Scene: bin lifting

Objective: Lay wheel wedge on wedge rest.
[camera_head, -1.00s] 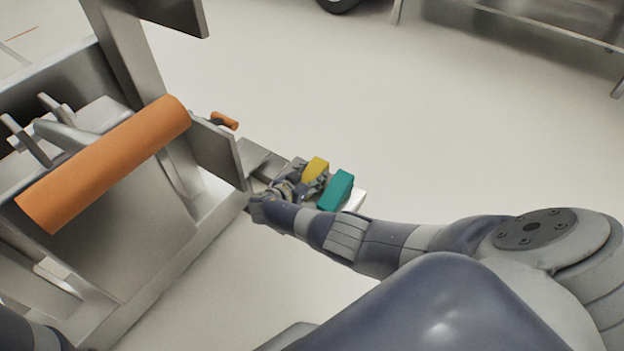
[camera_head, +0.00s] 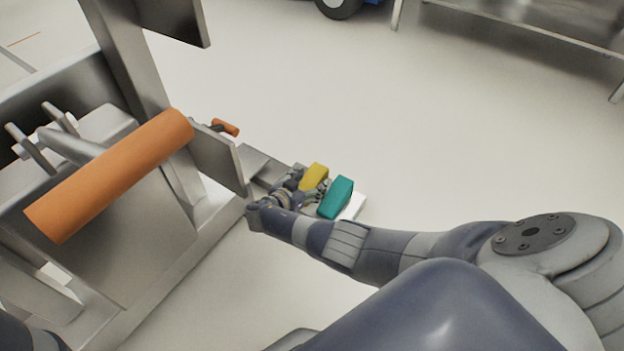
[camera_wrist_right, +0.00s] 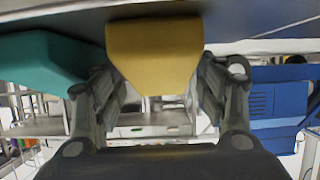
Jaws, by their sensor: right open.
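A yellow wedge (camera_head: 314,176) and a teal wedge (camera_head: 336,197) sit side by side on a pale flat rest (camera_head: 355,207) at the end of a grey metal arm. My right gripper (camera_head: 308,183) is at the yellow wedge. In the right wrist view the yellow wedge (camera_wrist_right: 155,55) lies between the two open fingers of my right gripper (camera_wrist_right: 160,85), and the teal wedge (camera_wrist_right: 40,60) is to the left, outside them. Whether the fingers touch the yellow wedge cannot be told. My left gripper is not in view.
A large metal frame with an orange roller (camera_head: 110,178) stands at the left. A small orange handle (camera_head: 226,127) shows behind it. A metal table (camera_head: 540,25) and a dark wheel (camera_head: 338,6) are at the top. The floor between is clear.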

